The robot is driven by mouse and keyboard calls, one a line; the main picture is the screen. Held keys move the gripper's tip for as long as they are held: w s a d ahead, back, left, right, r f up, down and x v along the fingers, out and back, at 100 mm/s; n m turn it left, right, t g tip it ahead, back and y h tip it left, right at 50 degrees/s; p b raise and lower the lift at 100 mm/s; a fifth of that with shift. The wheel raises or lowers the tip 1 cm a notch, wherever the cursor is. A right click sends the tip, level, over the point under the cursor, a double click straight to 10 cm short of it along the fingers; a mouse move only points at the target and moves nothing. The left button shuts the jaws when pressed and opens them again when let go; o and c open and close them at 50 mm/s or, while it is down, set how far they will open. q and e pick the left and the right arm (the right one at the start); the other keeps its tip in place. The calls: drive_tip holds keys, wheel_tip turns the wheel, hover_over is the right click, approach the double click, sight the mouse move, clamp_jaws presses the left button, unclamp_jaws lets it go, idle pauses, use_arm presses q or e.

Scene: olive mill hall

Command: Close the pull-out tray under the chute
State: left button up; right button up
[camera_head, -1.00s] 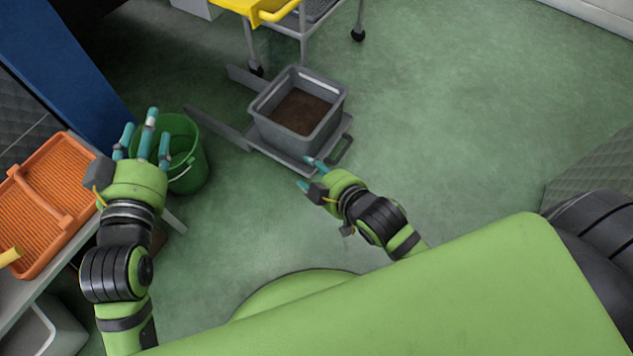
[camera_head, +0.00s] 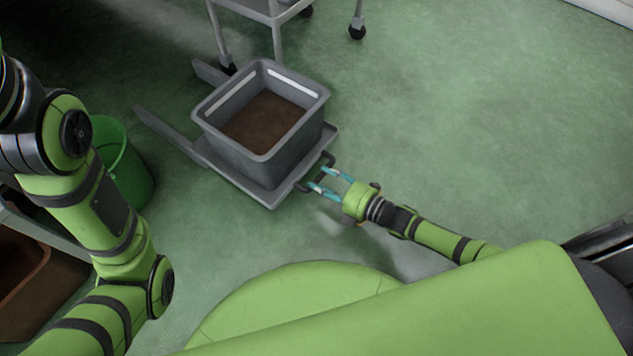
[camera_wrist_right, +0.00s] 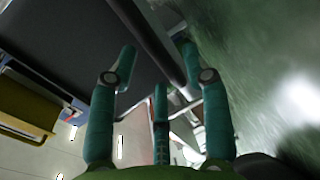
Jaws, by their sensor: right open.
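The grey pull-out tray (camera_head: 270,198) stands out on the floor on two rails (camera_head: 165,128). A grey bin (camera_head: 262,158) with brown material inside stands on it. The tray's dark handle (camera_head: 326,160) is on its near right side. My right gripper (camera_head: 325,181) is open at the handle, with its teal fingertips beside or around the bar; the head view does not settle which. In the right wrist view, a dark bar (camera_wrist_right: 150,42) runs between the spread fingers (camera_wrist_right: 158,60). My left arm fills the left side of the head view, but its gripper is out of frame.
A grey wheeled cart (camera_head: 270,12) stands behind the tray. A green bucket (camera_head: 125,165) is left of the rails, partly hidden by my left arm. A brown crate (camera_head: 30,285) is at lower left. The green floor to the right is clear.

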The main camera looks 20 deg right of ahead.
drive_tip(key=shift+b+x, duration=0.5)
drive_tip(key=shift+x, duration=0.9)
clamp_jaws()
